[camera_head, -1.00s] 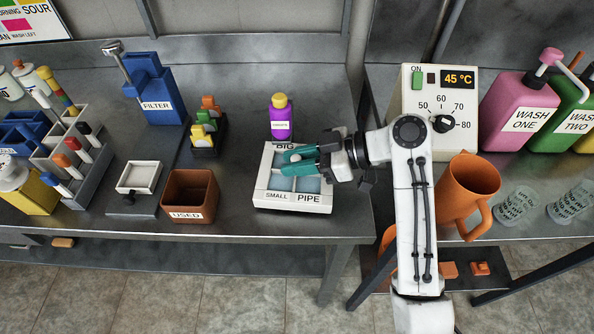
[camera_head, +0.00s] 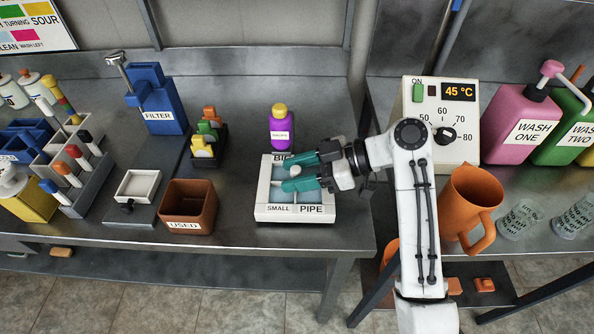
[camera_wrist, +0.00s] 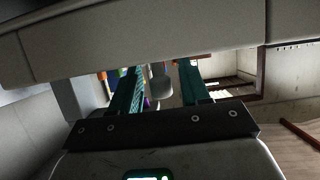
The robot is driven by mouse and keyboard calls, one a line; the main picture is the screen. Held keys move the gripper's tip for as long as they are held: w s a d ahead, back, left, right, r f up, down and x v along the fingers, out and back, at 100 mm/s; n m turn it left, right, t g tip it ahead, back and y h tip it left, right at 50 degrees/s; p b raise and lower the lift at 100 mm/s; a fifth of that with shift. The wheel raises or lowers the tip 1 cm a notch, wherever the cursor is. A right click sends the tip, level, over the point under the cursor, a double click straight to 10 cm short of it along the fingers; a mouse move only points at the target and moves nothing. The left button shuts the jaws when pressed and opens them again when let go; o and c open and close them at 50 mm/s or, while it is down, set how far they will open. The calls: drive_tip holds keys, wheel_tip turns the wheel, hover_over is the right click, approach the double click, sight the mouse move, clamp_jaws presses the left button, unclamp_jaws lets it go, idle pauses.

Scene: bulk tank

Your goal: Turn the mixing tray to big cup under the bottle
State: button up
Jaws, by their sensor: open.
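The mixing tray (camera_head: 264,212) is a white square tray with pale blue wells, on the metal bench in the head view. Its labels read BIG at the back, SMALL and PIPE at the front. A purple bottle (camera_head: 281,128) with a yellow cap stands right behind its BIG side. My gripper (camera_head: 287,172) reaches in from the right over the tray, its teal fingers spread apart. A small pale upright piece shows between the fingers in the wrist view (camera_wrist: 160,84); I cannot tell whether they touch it. The fingers hide part of the wells.
A brown USED bin (camera_head: 187,208) stands left of the tray. A small rack (camera_head: 207,140) and the blue FILTER device (camera_head: 157,100) stand behind it. An orange jug (camera_head: 468,207) and heater box (camera_head: 440,115) are right of my arm. Bare bench lies around the tray.

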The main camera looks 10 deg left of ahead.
drive_tip(key=v, duration=1)
drive_tip(key=shift+d+b, duration=0.35)
drive_tip(key=shift+b, duration=0.05)
drive_tip(key=shift+r, duration=0.1)
